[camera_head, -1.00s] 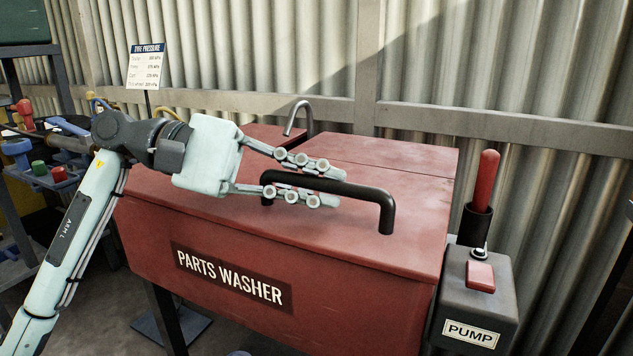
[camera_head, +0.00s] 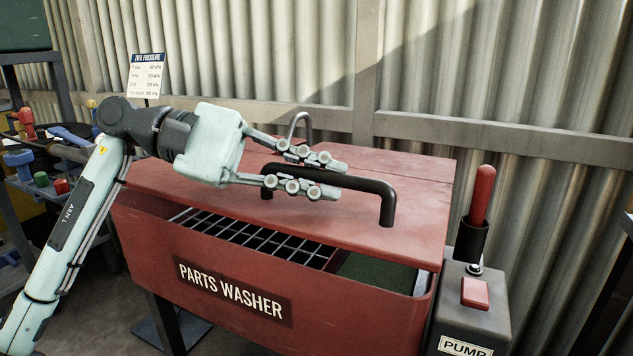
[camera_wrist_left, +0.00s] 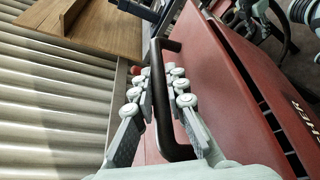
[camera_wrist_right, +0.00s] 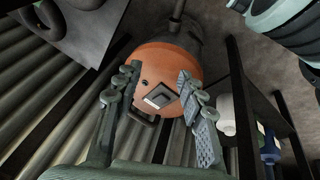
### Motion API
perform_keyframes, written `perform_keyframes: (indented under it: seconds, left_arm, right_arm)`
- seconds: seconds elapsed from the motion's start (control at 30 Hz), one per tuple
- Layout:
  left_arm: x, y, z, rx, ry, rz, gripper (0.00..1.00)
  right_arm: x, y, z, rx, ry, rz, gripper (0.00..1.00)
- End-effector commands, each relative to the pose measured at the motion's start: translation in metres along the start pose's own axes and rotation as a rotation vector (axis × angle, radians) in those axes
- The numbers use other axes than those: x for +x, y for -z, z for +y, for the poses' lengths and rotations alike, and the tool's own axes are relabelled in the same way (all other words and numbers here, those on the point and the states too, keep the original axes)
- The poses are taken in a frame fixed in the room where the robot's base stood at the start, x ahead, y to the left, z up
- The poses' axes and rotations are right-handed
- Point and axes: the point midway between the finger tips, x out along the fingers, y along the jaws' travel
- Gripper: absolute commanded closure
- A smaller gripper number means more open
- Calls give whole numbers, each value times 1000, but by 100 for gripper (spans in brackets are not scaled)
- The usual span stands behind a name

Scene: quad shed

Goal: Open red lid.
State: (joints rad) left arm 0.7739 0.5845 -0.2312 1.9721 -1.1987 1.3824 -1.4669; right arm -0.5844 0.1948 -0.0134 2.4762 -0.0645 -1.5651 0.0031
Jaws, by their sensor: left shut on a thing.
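The red lid (camera_head: 425,226) of the parts washer (camera_head: 365,310) is partly raised. A gap shows along its front edge, with a dark grid (camera_head: 250,236) and a green surface (camera_head: 375,271) inside. My left gripper (camera_head: 338,180) is shut on the lid's black bar handle (camera_head: 387,207), left of its right-hand leg. In the left wrist view the handle (camera_wrist_left: 158,75) runs between the two fingers (camera_wrist_left: 155,88). My right gripper is out of the head view; in its wrist view its fingers (camera_wrist_right: 158,78) are spread apart, with nothing between their tips that I can make out as held.
A pump box (camera_head: 470,305) with a red-handled lever (camera_head: 482,195) stands close on the washer's right. A bent grey pipe (camera_head: 301,122) rises behind the lid, before a corrugated wall. An orange rounded thing (camera_wrist_right: 155,68) lies beyond my right fingers.

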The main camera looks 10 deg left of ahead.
Motion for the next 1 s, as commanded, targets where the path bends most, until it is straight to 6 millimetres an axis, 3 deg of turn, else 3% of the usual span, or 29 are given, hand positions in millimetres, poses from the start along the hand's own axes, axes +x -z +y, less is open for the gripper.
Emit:
perform_keyframes:
  seconds: [0.03, 0.47, 0.7, 1.0]
  left_arm:
    - [-2, -5, 9, -7, -1, 0, 100]
    - [-10, -22, 57, -133, 48, -1, 100]
    - [-15, -33, 103, -147, 53, -1, 100]
    - [-16, -36, 163, -183, 67, -1, 100]
  right_arm:
    - [-1, -7, 4, 3, -5, -38, 60]
    - [71, -6, -13, -2, 41, -54, 60]
    - [113, -19, -25, 0, 69, -72, 60]
    - [153, -44, -36, -1, 90, -93, 60]
